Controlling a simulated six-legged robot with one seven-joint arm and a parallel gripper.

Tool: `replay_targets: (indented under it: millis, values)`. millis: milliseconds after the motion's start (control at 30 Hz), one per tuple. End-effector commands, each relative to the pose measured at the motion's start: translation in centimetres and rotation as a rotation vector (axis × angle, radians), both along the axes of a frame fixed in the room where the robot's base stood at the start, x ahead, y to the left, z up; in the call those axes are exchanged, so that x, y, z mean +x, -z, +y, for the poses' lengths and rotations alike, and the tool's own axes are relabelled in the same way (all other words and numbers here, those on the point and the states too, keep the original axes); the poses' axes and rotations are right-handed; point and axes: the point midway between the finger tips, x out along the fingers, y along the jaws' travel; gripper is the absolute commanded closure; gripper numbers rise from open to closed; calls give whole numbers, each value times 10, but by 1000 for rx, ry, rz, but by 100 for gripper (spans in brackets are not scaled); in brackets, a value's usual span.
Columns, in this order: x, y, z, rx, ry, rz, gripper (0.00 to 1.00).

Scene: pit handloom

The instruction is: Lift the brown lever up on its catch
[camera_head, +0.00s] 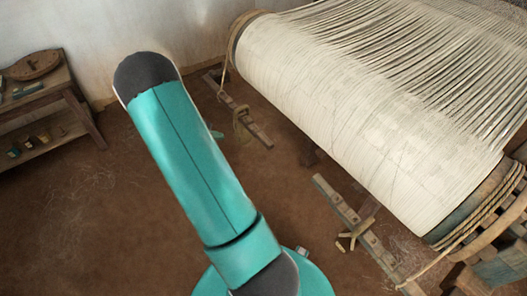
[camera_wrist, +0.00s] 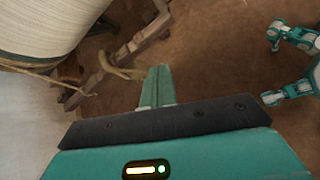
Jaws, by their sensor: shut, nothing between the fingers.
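I cannot tell which is the brown lever. In the wrist view a brown bar (camera_wrist: 103,74) slants beyond the fingertips, with a tan rope loop (camera_wrist: 122,72) on it. My gripper (camera_wrist: 158,72) is shut and empty, its tips close to this loop in the picture; contact cannot be told. In the head view my arm hides most of it.
The pale cloth roll (camera_head: 330,110) fills the upper right, with a wooden wheel (camera_head: 490,215) and rope at its close end. A wooden side table (camera_head: 75,100) stands at the left wall. The brown floor (camera_head: 100,215) between is mostly clear.

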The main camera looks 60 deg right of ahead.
Motion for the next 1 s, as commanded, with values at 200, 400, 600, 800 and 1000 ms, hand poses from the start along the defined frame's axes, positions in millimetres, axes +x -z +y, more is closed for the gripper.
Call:
replay_targets:
  millis: [200,400,600,800,1000]
  values:
    - [-35,103,-48,-2,-123,229,100]
    - [-63,167,-69,12,-218,366,100]
    - [-74,187,-77,18,-246,404,100]
    - [-85,201,-97,18,-243,403,100]
    - [-100,220,-126,19,-242,403,100]
